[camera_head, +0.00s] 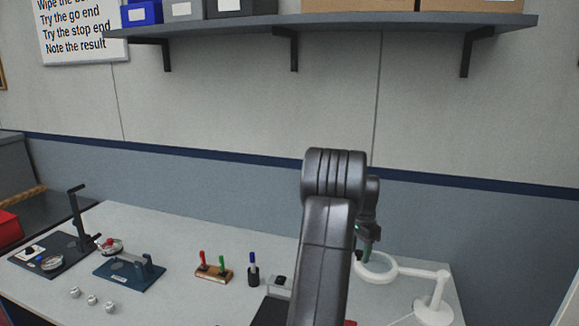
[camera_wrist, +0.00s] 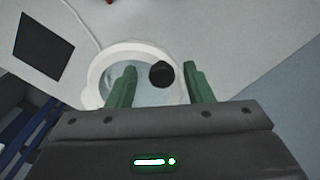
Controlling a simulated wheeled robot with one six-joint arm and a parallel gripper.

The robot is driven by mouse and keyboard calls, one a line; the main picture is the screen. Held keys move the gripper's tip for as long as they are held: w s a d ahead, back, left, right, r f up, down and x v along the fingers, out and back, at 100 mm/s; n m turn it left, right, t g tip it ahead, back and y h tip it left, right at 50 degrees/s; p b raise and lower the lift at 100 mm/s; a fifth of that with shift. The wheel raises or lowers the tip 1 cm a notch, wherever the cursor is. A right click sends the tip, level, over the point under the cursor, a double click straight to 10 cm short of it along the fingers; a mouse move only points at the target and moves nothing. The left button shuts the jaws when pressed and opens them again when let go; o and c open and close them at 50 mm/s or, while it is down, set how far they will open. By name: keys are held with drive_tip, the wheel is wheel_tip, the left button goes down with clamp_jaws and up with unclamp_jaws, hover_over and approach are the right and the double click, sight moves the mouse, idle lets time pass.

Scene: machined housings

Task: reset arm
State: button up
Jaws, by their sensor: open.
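My gripper (camera_head: 366,240) is at the end of my dark arm, in front of and above the table's right part, beside the white ring of a magnifier lamp (camera_head: 388,276). In the wrist view its two green fingers (camera_wrist: 159,68) stand apart. A round black object (camera_wrist: 161,74) shows in the gap between them. I cannot tell what it is or how far beyond the fingertips it lies. The lamp's white ring (camera_wrist: 97,76) lies behind the fingers there. In the head view my arm hides part of the table.
The grey table (camera_head: 190,230) holds a dark stand (camera_head: 78,222), a blue fixture (camera_head: 130,270), several small metal parts (camera_head: 92,299), a wooden block with red and green handled tools (camera_head: 214,273), and a black pen cup (camera_head: 253,277). A shelf (camera_head: 330,24) with boxes hangs above.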

drive_tip(key=s+d+n+b, duration=0.2)
drive_tip(key=s+n+b, duration=0.25)
drive_tip(key=s, duration=0.65)
drive_tip(key=s+d+n+b, duration=0.2)
drive_tip(key=s+n+b, duration=0.3)
drive_tip(key=s, duration=0.7)
drive_tip(key=s+d+r+n, duration=0.3)
drive_tip(key=s+d+n, duration=0.1)
drive_tip(key=s+d, duration=0.1)
drive_tip(key=shift+r, duration=0.2)
drive_tip(key=shift+n, duration=0.25)
